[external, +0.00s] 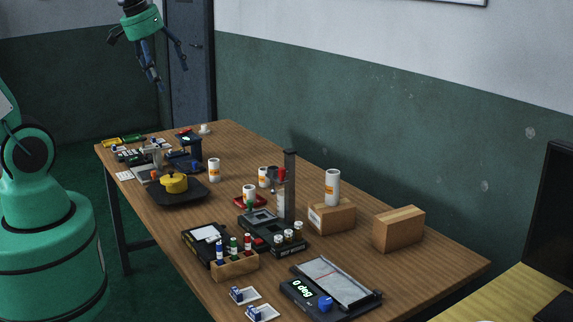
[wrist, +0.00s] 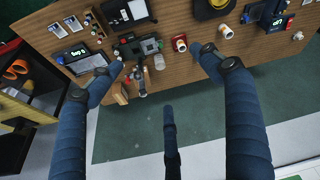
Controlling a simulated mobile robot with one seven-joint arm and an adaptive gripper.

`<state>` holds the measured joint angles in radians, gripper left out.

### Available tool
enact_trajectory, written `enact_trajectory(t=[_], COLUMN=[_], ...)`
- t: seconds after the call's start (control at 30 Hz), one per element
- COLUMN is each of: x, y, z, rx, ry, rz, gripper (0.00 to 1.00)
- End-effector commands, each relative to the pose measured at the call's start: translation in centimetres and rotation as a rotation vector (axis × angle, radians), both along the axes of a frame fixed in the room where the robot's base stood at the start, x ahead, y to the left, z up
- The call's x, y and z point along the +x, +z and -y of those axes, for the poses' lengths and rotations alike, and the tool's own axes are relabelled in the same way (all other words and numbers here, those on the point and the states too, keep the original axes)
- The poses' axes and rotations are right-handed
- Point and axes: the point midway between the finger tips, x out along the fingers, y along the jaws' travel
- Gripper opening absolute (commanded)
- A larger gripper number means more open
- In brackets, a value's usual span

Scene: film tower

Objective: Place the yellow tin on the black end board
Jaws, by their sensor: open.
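The yellow tin (external: 173,183) is a squat round tin with a dark knob on top. It sits upright on a flat black board (external: 190,198) on the left side of the wooden table. In the wrist view, the yellow tin (wrist: 217,4) shows at the top edge, partly cut off, on the black board (wrist: 204,15). I cannot tell whether this board is the end board. My gripper (external: 170,74) is open and empty, high above the table's far end. In the wrist view, the blue fingers of my gripper (wrist: 158,57) are spread apart, away from the tin.
A tall dark column (external: 290,185) stands mid-table. White canisters, including one (external: 332,187) on a cardboard box (external: 331,217), stand nearby. A wooden rack (external: 235,266) holds small bottles. A second box (external: 398,229) stands at the right.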

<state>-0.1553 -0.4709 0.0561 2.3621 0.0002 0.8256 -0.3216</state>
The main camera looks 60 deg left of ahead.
Motion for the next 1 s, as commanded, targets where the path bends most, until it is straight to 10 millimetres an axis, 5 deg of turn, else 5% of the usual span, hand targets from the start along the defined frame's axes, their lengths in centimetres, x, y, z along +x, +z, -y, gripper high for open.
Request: enact_trajectory(t=[0.43, 1.0], x=[-8.0, -9.3], y=[3.0, 3.1], z=[5.5, 6.1], rx=[0.121, 0.143], ry=[-0.385, -0.448], rz=[0.097, 0.111], gripper=[0.78, 0.78])
